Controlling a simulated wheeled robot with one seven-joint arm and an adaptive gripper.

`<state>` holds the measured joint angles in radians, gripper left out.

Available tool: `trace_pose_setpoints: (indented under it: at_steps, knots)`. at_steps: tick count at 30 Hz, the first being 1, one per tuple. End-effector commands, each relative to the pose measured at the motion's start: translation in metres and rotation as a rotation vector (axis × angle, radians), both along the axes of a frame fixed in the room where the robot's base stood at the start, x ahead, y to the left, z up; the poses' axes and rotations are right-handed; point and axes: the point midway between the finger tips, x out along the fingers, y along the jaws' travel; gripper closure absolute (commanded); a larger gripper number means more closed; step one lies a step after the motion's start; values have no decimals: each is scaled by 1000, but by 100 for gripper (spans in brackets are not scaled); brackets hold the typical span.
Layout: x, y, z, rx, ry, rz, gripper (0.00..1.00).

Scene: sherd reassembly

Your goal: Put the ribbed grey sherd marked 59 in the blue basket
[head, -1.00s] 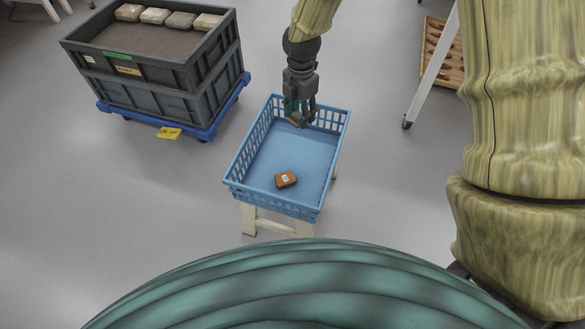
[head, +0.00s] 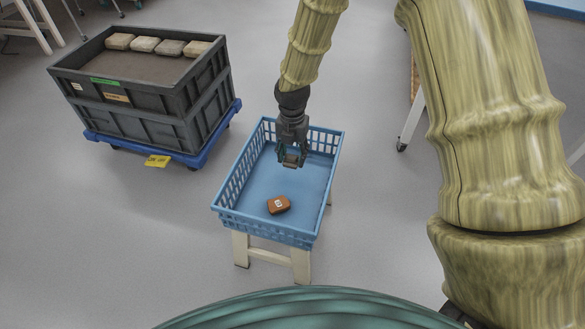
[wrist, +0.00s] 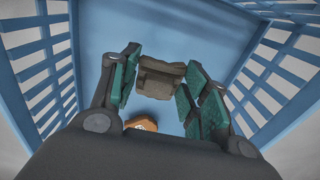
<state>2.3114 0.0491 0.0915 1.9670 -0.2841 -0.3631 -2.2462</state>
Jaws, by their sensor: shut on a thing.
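My gripper (head: 291,158) is over the far half of the blue basket (head: 228,196). It is shut on a grey-brown ribbed sherd (wrist: 161,78), held between its green finger pads in the wrist view. In the head view the held sherd (head: 291,161) is small between the fingertips. No number can be read on it. The basket's blue floor shows below the sherd in the wrist view, and its slatted walls (wrist: 38,70) stand at both sides.
An orange-brown sherd (head: 278,204) with a white label lies on the basket floor, nearer to me. The basket stands on a cream stool (head: 268,255). A grey crate (head: 150,125) with several pale blocks stands on a blue dolly (head: 205,145) at left.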

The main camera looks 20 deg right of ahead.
Motion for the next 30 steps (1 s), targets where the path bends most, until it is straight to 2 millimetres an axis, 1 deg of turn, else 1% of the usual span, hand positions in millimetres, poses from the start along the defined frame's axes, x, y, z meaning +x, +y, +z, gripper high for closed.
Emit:
trace_pose_setpoints:
  at_steps: [10,12,24,25,28,30]
  knots:
    - [0,0,-45,-1,1,-2,78]
    - [0,0,-48,-1,-1,-1,78]
    - [0,0,-49,0,0,-1,78]
    - [0,0,-49,0,0,-2,52]
    - [0,0,-50,-1,-1,-2,34]
    - [0,0,-50,-1,-1,-2,32]
